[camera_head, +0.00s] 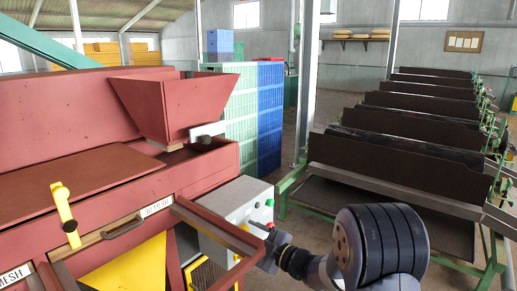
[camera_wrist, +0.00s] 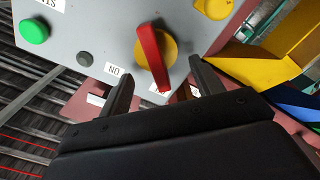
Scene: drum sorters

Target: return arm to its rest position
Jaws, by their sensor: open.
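My gripper (camera_head: 266,246) is at the lower middle of the head view, close to the front of a grey control box (camera_head: 235,203). In the wrist view, my gripper (camera_wrist: 162,67) is open, with its two dark fingers spread apart. A red switch handle (camera_wrist: 151,55) on a yellow disc (camera_wrist: 172,48) shows between and beyond the fingers. I cannot tell whether a finger touches it. The box face (camera_wrist: 112,30) also carries a green button (camera_wrist: 34,31), a dark round knob (camera_wrist: 85,58) and a small white label (camera_wrist: 115,69). My arm hides part of the box in the head view.
A red machine with a hopper (camera_head: 178,103) fills the left, with a yellow lever (camera_head: 65,213) on its front. Green crates (camera_head: 220,105) and blue crates (camera_head: 270,115) stand behind the box. Dark long troughs (camera_head: 400,165) on a green frame stand at the right, close to my arm.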

